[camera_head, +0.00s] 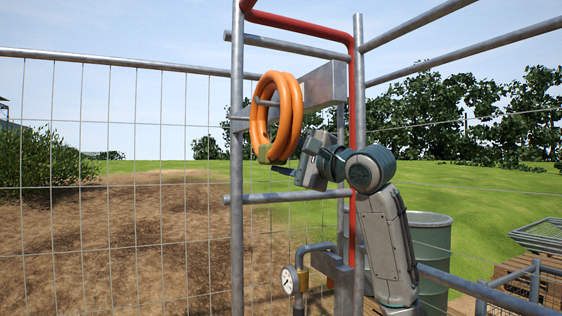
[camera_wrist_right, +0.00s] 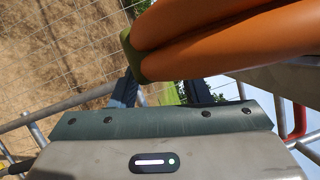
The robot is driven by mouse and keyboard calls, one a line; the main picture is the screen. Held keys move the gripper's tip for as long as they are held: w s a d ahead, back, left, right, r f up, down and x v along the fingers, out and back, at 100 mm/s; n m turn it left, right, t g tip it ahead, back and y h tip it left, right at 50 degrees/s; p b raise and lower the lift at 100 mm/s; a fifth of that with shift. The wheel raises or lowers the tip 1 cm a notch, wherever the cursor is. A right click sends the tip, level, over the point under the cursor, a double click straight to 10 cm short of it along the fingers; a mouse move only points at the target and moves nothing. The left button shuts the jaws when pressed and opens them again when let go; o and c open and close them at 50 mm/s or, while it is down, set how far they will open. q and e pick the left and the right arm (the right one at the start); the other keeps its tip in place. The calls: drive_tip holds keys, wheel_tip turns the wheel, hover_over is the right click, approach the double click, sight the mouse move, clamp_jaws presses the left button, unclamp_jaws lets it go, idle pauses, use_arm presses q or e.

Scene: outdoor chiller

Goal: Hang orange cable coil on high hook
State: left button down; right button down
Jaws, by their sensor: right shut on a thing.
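The orange cable coil (camera_head: 292,112) hangs upright in the head view, with an olive-green band (camera_head: 264,153) at its lower end. A grey hook (camera_head: 266,102) on the metal plate shows inside the coil's opening, near its upper part. Whether the coil rests on it I cannot tell. My right gripper (camera_head: 285,166) is shut on the coil's lower part, beside the band. In the right wrist view the coil (camera_wrist_right: 230,45) and its green band (camera_wrist_right: 142,50) lie across the fingers (camera_wrist_right: 160,92). My left gripper is in neither view.
A grey pipe frame (camera_head: 237,220) with a red pipe (camera_head: 358,130) stands around the coil. A horizontal pipe (camera_head: 285,197) runs below the gripper. A pressure gauge (camera_head: 289,280) sits lower. A wire fence (camera_head: 115,66) and a green drum (camera_head: 432,232) stand nearby.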

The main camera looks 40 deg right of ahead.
idle(0.4)
drive_tip(key=shift+f+b, duration=0.6)
drive_tip(key=shift+f, duration=0.05)
drive_tip(key=c, duration=0.7)
unclamp_jaws()
drive_tip(key=shift+s+r, duration=0.1)
drive_tip(key=o, duration=0.5)
drive_tip(key=shift+f, duration=0.2)
